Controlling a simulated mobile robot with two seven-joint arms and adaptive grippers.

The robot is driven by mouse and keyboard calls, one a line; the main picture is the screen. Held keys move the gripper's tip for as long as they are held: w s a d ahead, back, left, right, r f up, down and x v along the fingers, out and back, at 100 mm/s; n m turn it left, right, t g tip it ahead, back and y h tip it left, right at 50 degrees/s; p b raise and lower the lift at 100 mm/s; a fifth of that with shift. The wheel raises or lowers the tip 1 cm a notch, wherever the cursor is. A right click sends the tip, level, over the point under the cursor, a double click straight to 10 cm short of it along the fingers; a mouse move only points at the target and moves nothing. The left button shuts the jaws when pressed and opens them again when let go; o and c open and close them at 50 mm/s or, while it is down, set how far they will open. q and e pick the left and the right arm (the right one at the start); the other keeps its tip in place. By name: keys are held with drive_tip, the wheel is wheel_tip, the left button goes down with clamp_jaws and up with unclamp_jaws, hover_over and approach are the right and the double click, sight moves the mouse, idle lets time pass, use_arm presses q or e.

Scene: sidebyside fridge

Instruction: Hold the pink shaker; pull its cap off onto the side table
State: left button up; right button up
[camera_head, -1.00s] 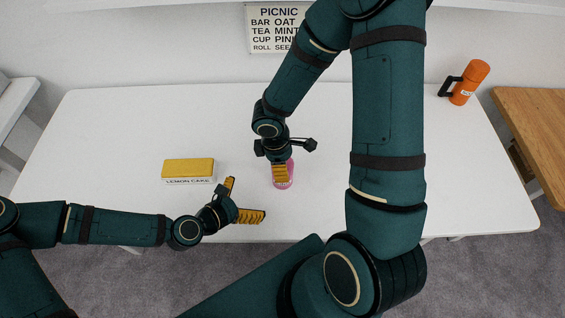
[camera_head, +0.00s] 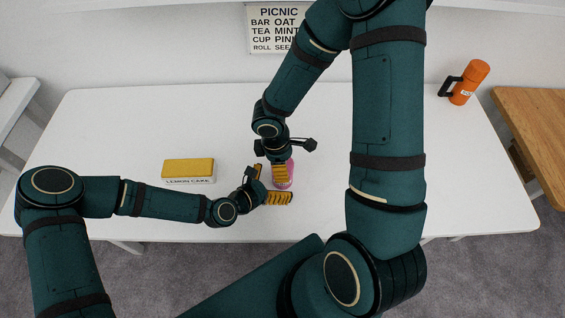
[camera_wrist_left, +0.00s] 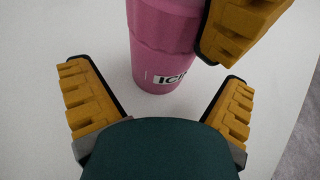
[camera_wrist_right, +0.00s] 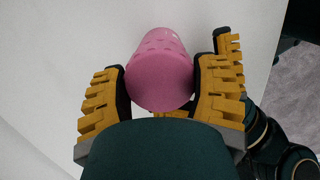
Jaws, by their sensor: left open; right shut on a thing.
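The pink shaker (camera_head: 291,174) stands at the front middle of the white table. My right gripper (camera_head: 281,173) comes from above and is shut on the shaker's upper part. In the right wrist view the shaker's round pink end (camera_wrist_right: 158,82) sits between the yellow fingers. My left gripper (camera_head: 274,184) is open at the shaker's lower left. In the left wrist view the shaker (camera_wrist_left: 163,50), with a partly seen label, lies just ahead of the open fingers. One right finger (camera_wrist_left: 240,25) crosses its right side. I cannot make out the cap's seam.
A yellow lemon cake box (camera_head: 188,169) lies left of my left gripper. An orange flask (camera_head: 468,84) with a black handle stands at the back right. A wooden side table (camera_head: 535,120) is beyond the right edge.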

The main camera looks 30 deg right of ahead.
use_arm(q)
drive_tip(key=shift+x, duration=1.6)
drive_tip(key=c, duration=1.4)
drive_tip(key=o, duration=1.4)
drive_tip(key=shift+a, duration=0.2)
drive_tip(key=shift+v, duration=0.75)
